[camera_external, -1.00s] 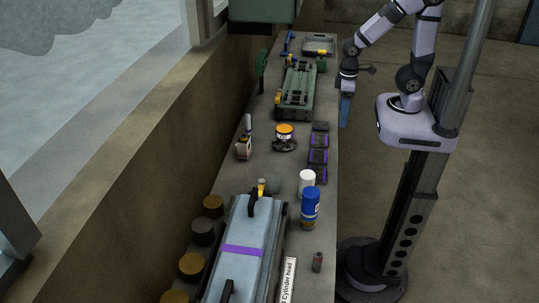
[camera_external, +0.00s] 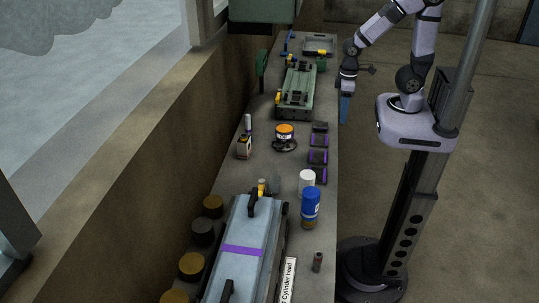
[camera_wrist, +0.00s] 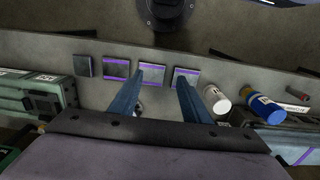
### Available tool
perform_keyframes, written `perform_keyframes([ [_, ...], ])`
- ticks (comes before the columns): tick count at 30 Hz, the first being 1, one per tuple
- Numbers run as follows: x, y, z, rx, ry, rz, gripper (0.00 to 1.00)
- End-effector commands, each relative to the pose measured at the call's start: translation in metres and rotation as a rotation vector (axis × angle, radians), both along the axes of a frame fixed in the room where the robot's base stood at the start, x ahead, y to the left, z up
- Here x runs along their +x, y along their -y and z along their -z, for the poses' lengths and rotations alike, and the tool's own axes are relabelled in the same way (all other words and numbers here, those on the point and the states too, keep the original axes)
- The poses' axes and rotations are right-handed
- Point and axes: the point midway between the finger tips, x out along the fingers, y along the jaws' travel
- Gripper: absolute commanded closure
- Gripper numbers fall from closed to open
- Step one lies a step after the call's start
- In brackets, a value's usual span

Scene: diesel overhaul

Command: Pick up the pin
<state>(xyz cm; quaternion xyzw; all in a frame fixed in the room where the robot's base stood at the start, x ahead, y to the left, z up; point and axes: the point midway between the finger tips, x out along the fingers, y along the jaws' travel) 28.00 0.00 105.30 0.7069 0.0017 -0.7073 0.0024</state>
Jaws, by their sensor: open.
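I cannot pick out the pin with certainty. My gripper (camera_external: 345,108) points down by the far right edge of the bench in the external view, with blue fingers. In the wrist view my gripper (camera_wrist: 166,74) has its two blue fingers apart with nothing held between them. The fingers hide part of the bench and the square blocks below.
Dark square blocks with purple stripes (camera_external: 318,155) line the bench's right edge. A white cylinder (camera_external: 306,179), a blue can (camera_external: 310,207), a green engine block (camera_external: 298,90), an orange-topped can (camera_external: 285,133) and a grey cylinder-head case (camera_external: 243,237) crowd the bench. A grey tray (camera_external: 310,44) lies at the far end.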

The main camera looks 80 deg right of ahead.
Motion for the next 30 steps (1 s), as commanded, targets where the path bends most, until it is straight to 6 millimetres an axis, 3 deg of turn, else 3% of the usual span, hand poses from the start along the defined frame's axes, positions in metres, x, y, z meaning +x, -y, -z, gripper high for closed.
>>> perform_keyframes([
  [5,0.002,0.0,-0.01,0.0,0.005,0.0,0.57],
  [14,0.004,-0.002,-0.051,0.004,0.013,-0.007,0.57],
  [23,0.081,-0.084,-0.032,0.126,0.253,-0.185,0.57],
  [26,0.112,-0.127,-0.031,0.181,0.367,-0.255,0.57],
  [30,0.153,-0.21,-0.034,0.28,0.572,-0.364,0.57],
])
